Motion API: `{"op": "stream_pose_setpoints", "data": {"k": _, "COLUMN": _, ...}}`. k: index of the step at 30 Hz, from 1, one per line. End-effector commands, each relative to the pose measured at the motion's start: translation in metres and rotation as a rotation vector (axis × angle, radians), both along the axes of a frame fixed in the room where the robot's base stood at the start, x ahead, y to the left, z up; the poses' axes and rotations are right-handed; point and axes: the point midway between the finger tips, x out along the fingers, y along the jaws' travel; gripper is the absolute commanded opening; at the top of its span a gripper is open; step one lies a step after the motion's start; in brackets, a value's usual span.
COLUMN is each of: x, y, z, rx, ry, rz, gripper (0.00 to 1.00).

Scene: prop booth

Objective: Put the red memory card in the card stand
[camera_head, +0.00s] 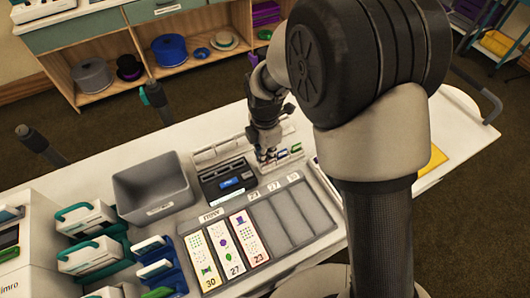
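My gripper (266,156) points down over the back middle of the white table, just behind and right of a black device with a blue display (229,183). Its fingers are small and dark here, and I cannot tell whether they are open or shut. Next to the fingers on the right is a low pale holder (289,158) with small pieces in it, among them a green one (296,148) and a blue one (282,153). This may be the card stand, but I cannot be sure. I cannot make out the red memory card; the gripper may hide it.
A grey bin (152,187) stands left of the device. A grey tray (331,216) in front holds several printed strips on its left; its right slots are empty. White cases with teal handles (86,218) crowd the left. A yellow item (433,158) lies right.

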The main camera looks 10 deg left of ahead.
Motion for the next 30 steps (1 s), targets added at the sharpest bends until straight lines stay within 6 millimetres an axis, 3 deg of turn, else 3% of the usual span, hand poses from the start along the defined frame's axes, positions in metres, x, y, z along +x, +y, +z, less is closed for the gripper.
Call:
{"op": "stream_pose_setpoints", "data": {"k": 12, "x": 0.000, "y": 0.000, "z": -0.014, "rx": -0.001, "ry": 0.001, "rz": 0.000, "gripper": 0.00}}
{"op": "stream_pose_setpoints", "data": {"k": 24, "x": 0.000, "y": 0.000, "z": -0.015, "rx": 0.000, "ry": 0.000, "rz": 0.000, "gripper": 0.00}}
{"op": "stream_pose_setpoints", "data": {"k": 25, "x": 0.000, "y": 0.000, "z": -0.015, "rx": 0.000, "ry": 0.000, "rz": 0.000, "gripper": 0.06}}
{"op": "stream_pose_setpoints", "data": {"k": 30, "x": 0.000, "y": 0.000, "z": -0.015, "rx": 0.000, "ry": 0.000, "rz": 0.000, "gripper": 0.18}}
